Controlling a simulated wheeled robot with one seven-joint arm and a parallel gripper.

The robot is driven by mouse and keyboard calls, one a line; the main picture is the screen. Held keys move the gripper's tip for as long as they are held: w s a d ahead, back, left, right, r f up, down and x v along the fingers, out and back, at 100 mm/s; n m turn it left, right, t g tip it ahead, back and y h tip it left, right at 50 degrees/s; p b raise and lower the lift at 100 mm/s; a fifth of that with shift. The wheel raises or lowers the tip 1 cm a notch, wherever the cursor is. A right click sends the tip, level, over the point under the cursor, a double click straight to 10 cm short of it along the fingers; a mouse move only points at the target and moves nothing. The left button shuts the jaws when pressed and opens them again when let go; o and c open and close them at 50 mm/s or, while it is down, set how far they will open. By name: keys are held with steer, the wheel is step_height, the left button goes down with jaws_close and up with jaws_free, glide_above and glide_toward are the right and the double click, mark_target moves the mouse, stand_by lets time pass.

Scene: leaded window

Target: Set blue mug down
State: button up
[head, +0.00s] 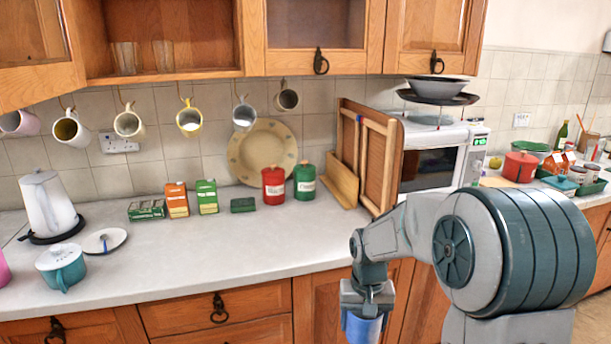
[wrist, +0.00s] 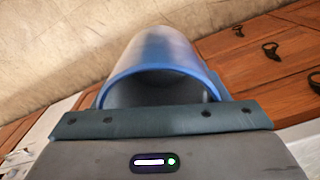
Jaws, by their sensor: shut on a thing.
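The blue mug (head: 362,328) is held in my gripper (head: 366,312) at the bottom of the head view, in front of the cabinet fronts and below the counter's front edge. Only its upper part shows there; the bottom of the picture cuts it off. In the wrist view the mug (wrist: 160,65) shows its blue rim and grey inside, just beyond the gripper body (wrist: 160,125). My gripper is shut on it. The fingertips are mostly hidden, and I see no handle.
The counter (head: 230,250) has a clear stretch in front of the red canister (head: 273,185) and green canister (head: 304,181). A kettle (head: 46,205), teal pot (head: 62,265) and saucer (head: 104,242) stand at left. Several mugs hang above. A microwave (head: 430,160) stands at right.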

steer(key=w+d+f, duration=0.2)
steer(key=w+f, duration=0.3)
steer(key=f, duration=0.3)
steer(key=s+f, duration=0.4)
steer(key=f, duration=0.2)
steer(key=shift+s+n, duration=0.15)
steer(key=shift+n, duration=0.15)
